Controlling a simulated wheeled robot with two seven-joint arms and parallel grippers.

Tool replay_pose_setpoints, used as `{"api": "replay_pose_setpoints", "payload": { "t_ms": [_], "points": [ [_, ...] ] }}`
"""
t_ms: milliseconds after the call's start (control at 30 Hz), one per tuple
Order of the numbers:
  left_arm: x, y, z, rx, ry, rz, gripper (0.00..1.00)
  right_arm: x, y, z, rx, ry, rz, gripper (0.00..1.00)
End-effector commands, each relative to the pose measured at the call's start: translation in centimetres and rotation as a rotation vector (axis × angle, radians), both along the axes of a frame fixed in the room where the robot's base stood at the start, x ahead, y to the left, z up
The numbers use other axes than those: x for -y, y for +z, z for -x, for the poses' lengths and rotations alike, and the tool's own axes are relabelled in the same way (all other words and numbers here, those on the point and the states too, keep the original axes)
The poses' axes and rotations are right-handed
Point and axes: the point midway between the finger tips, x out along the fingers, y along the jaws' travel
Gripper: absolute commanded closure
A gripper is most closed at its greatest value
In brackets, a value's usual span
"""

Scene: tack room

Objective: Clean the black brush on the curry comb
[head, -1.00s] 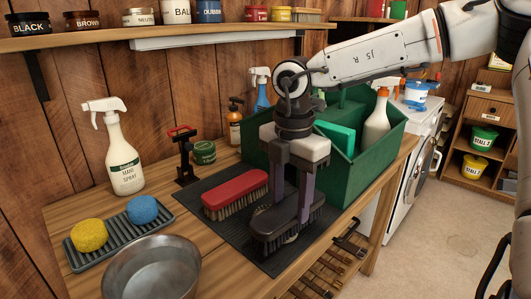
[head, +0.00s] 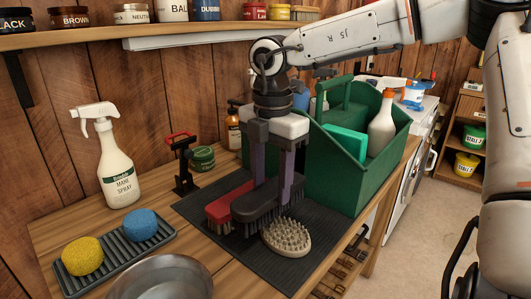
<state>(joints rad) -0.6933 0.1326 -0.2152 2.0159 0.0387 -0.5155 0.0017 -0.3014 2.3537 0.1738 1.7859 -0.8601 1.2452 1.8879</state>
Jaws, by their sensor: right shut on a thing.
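My right gripper (head: 271,190) comes down from above and is shut on the black brush (head: 255,204), one finger on each side of its back. The black brush has its dark bristles facing down, and I cannot tell whether they touch the mat. The curry comb (head: 288,238), a pale oval with short teeth facing up, lies on the dark mat (head: 270,273) just in front and to the right of the brush. The black brush appears apart from the comb's teeth, or at most close to its far edge. My left gripper is not in view.
A green tote (head: 345,185) with bottles stands close on the right. A metal bowl (head: 160,280), a tray with two sponges (head: 141,224), and a spray bottle (head: 117,170) are on the left.

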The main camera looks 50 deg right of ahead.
Motion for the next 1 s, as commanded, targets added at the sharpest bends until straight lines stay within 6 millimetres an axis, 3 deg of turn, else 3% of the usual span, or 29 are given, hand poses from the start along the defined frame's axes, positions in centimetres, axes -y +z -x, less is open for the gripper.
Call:
{"api": "replay_pose_setpoints", "payload": {
  "t_ms": [533, 1000],
  "points": [
    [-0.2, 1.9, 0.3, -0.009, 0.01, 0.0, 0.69, 0.7, 5.1, 0.7, -0.003, -0.015, 0.0, 0.87],
    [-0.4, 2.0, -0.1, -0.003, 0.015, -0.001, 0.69, 0.7, 5.4, 0.8, -0.004, -0.017, 0.0, 0.87]
  ]
}}
